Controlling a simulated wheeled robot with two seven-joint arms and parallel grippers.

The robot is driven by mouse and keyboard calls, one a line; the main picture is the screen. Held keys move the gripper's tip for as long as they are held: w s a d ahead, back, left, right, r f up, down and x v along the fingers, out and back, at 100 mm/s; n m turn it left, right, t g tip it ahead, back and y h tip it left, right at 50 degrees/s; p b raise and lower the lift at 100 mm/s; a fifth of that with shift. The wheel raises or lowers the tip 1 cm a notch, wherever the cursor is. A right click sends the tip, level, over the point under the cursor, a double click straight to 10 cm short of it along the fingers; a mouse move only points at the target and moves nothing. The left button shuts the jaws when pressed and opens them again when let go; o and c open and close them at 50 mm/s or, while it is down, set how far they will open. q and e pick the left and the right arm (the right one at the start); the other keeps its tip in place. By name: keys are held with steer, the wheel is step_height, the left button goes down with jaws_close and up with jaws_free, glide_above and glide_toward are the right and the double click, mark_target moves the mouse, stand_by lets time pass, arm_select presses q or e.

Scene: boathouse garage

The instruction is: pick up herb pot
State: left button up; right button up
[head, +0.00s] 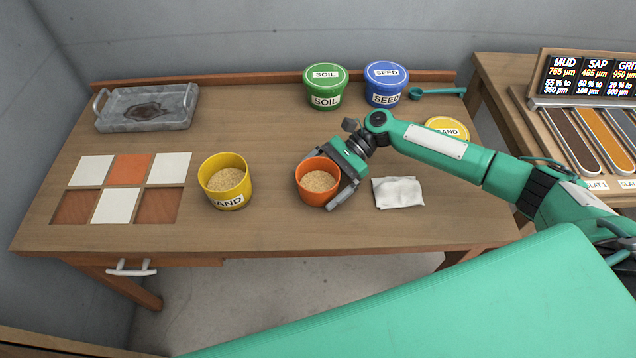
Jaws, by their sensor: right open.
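The herb pot appears to be the small orange pot (318,196), standing upright on the wooden table and filled with a tan, grainy material. My right gripper (326,178) reaches in from the right and is at the pot. One grey finger lies along the pot's right front side. The other finger is mostly hidden at the pot's back, so I cannot tell whether the fingers touch it. The jaws are open. My left gripper is not in view.
A yellow sand tub (225,182) stands left of the pot and a white cloth (398,192) lies right. Green soil (326,87) and blue seed (386,84) tubs stand behind. A grey tray (147,107) and tile board (122,189) are left. Bare table (250,125) lies between.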

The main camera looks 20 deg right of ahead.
steer(key=c, duration=0.9)
steer(key=shift+r, duration=0.1)
steer(key=shift+c, duration=0.6)
steer(key=shift+r, duration=0.1)
